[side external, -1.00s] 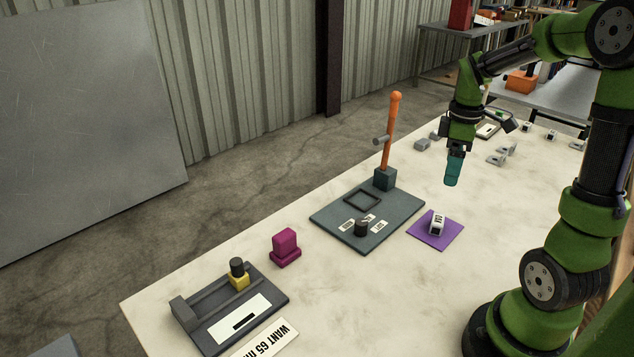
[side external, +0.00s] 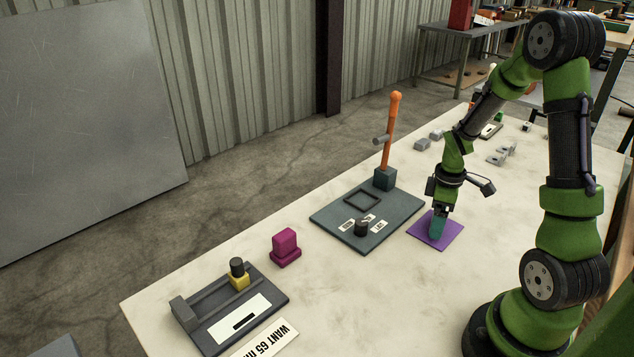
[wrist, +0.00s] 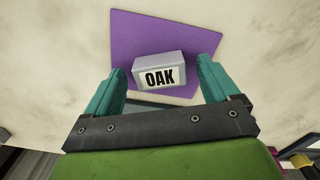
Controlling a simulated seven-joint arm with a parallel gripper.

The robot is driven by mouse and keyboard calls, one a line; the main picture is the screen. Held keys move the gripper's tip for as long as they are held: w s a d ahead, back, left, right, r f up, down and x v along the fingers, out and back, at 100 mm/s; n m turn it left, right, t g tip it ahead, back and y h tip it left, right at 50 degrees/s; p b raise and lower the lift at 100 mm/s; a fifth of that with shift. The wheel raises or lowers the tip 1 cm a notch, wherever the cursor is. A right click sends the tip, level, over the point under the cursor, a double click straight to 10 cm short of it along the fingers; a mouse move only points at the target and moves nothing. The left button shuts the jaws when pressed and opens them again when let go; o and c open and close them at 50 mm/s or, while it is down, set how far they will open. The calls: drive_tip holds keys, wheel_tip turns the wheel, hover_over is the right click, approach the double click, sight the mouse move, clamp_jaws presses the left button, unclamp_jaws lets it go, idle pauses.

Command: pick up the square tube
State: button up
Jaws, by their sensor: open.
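A pale grey, box-shaped piece with an "OAK" label (wrist: 158,68) lies on a purple mat (wrist: 130,30). It looks like the square tube, but its ends are not visible, so I cannot tell if it is hollow. In the wrist view my gripper (wrist: 157,80) is open, with one teal finger on each side of the piece and gaps showing. In the side view my gripper (side external: 437,229) points down over the purple mat (side external: 452,236) and hides the piece.
A dark plate (side external: 330,214) with an orange-handled lever (side external: 390,130) stands left of the mat. A magenta block (side external: 285,246) and a grey fixture (side external: 215,320) are farther left. Small grey parts (side external: 495,159) lie behind. The table in front of the mat is clear.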

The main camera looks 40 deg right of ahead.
drive_tip(key=shift+f, duration=0.3)
drive_tip(key=c, duration=1.1)
drive_tip(key=shift+c, duration=0.2)
